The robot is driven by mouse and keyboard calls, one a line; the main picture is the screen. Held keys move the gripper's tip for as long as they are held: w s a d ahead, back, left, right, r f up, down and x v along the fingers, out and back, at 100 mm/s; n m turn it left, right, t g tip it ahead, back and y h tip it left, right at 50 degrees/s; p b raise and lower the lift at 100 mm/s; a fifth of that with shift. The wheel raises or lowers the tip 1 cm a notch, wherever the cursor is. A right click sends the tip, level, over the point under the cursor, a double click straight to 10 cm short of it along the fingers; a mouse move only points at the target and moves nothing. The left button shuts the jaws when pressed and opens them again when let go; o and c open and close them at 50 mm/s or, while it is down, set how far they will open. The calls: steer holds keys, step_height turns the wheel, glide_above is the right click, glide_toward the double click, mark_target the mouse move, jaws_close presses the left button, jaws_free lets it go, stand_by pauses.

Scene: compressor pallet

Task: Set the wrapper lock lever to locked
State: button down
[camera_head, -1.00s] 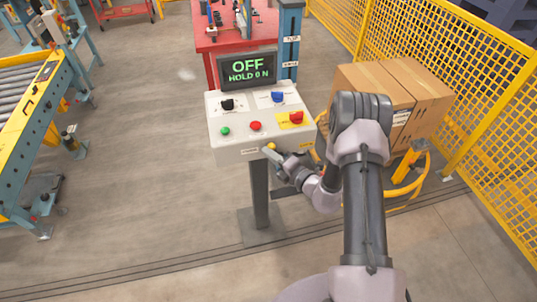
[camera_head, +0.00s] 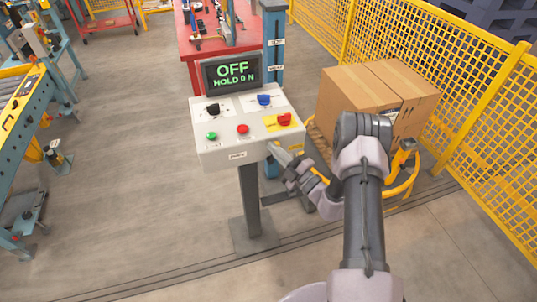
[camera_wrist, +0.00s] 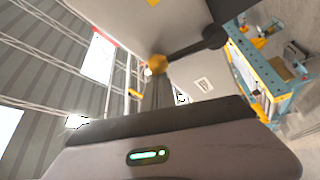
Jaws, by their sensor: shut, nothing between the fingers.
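The control console (camera_head: 215,150) stands on a grey post, its screen (camera_head: 232,72) reading OFF and HOLD 0 N. In the wrist view a dark lever-like rod (camera_wrist: 188,50) runs from a brass-coloured knob to a black round end, in front of the console's pale face (camera_wrist: 185,20). I cannot tell for certain that it is the wrapper lock lever, or its setting. My gripper (camera_head: 276,150) is shut and empty at the right of the console's front face, close to it; contact cannot be told. Its fingertips are not clear in the wrist view.
The console top carries a black selector (camera_head: 213,109), a blue selector (camera_head: 264,100), a red switch (camera_head: 284,119), a green button (camera_head: 211,135) and a red button (camera_head: 242,129). Cartons (camera_head: 360,100) and yellow fencing (camera_head: 480,70) stand right.

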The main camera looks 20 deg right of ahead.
steer(key=shift+d+f+m, duration=0.15)
steer(key=shift+d+m, duration=0.15)
steer(key=shift+m, duration=0.2)
steer(key=shift+d+f, duration=0.15)
steer(key=shift+d, duration=0.8)
steer(key=shift+b, duration=0.3)
